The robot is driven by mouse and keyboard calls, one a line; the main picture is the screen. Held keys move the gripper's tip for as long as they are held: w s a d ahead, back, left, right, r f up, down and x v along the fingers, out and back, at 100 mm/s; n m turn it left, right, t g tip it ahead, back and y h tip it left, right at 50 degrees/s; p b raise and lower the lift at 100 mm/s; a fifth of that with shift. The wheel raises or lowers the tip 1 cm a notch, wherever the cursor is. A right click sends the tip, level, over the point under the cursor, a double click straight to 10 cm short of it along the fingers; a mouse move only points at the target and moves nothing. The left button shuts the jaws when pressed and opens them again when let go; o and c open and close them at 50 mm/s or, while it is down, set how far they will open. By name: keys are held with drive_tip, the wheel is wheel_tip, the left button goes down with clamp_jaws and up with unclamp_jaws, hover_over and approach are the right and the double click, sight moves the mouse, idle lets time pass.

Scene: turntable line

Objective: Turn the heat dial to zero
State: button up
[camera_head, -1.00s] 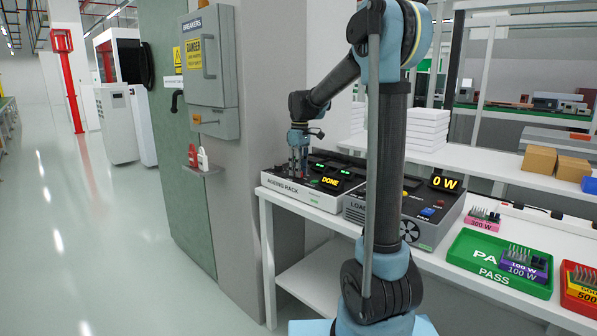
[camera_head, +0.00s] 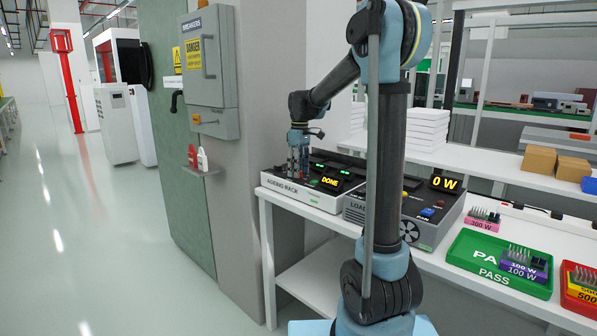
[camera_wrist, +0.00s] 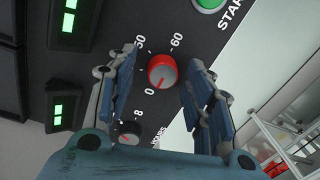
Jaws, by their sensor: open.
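The heat dial (camera_wrist: 162,71) is a red knob with a grey face on the dark panel of the ageing rack (camera_head: 292,193). The labels 30, 60 and 0 stand around it. Its pointer seems to face the lower left of the wrist view, toward the 0, but I cannot tell its exact setting. My gripper (camera_wrist: 160,58) is open, with one finger on each side of the dial and visible gaps between. In the head view my gripper (camera_head: 298,163) points down over the left part of the rack, hiding the dial.
A green start button (camera_wrist: 209,3) is at the top. Green displays (camera_wrist: 68,20) line the left. The load unit (camera_head: 430,225) reading 0 W stands right of the rack.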

wheel_tip(320, 180, up, 12)
drive_tip(key=shift+w+d, duration=0.25)
drive_tip(key=shift+w, duration=0.1)
drive_tip(key=shift+f, duration=0.1)
